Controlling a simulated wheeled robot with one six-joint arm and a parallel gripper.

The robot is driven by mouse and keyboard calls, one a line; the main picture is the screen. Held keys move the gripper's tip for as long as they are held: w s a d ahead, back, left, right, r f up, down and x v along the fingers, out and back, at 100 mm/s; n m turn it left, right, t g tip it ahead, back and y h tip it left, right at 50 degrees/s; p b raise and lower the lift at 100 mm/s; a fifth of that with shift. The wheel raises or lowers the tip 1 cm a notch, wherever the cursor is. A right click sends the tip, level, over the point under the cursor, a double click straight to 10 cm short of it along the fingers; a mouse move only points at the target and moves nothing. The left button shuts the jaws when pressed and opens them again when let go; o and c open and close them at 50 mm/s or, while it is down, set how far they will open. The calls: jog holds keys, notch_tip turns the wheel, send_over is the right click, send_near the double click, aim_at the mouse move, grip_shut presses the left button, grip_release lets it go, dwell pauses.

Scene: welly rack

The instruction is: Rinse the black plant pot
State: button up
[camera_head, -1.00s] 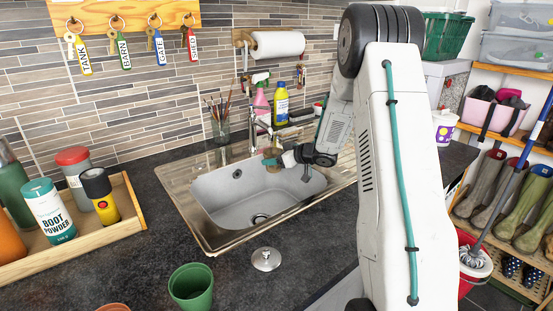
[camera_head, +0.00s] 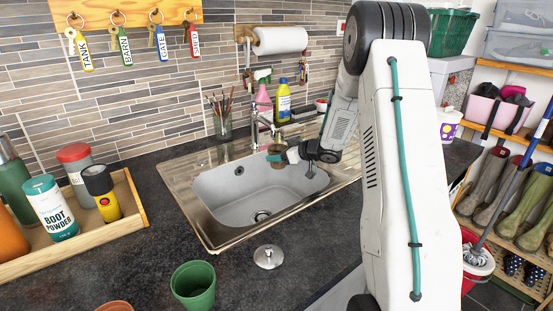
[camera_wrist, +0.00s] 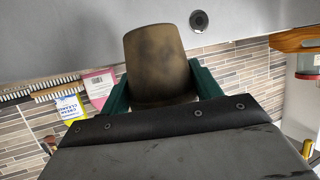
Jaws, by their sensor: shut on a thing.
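My gripper (camera_head: 281,155) is shut on a plant pot (camera_wrist: 158,62), with a dark green finger on each side of it in the wrist view. The pot looks dark brown with blackish smudges rather than plain black. In the head view the small pot (camera_head: 275,149) is over the back of the sink (camera_head: 225,195), close to the tap (camera_head: 255,128). I cannot tell whether it is under the spout or touching it. No running water can be made out. The pot's inside is hidden in the wrist view.
A green pot (camera_head: 192,287) and a metal sink plug (camera_head: 268,257) are on the dark worktop (camera_head: 130,265) in front. A wooden tray (camera_head: 135,205) of bottles stands left. A brush jar (camera_head: 222,128), pink bottle (camera_head: 263,100) and yellow bottle (camera_head: 283,103) stand behind the sink.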

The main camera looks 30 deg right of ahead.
aim_at(280, 165)
jog(key=shift+s+d, duration=0.2)
jog(key=shift+d, duration=0.05)
jog(key=shift+a, duration=0.1)
jog(key=shift+w+a, duration=0.35)
jog(key=shift+a, duration=0.05)
jog(key=shift+d, duration=0.1)
dwell(0.3)
jog(key=shift+s+d, duration=0.35)
jog(key=shift+d, duration=0.05)
jog(key=shift+s+a, duration=0.8)
jog(key=shift+s, duration=0.25)
jog(key=shift+s+a, duration=0.8)
jog(key=shift+s, duration=0.3)
jog(key=shift+s+a, duration=0.8)
jog(key=shift+s, duration=0.25)
jog(key=shift+s, duration=0.1)
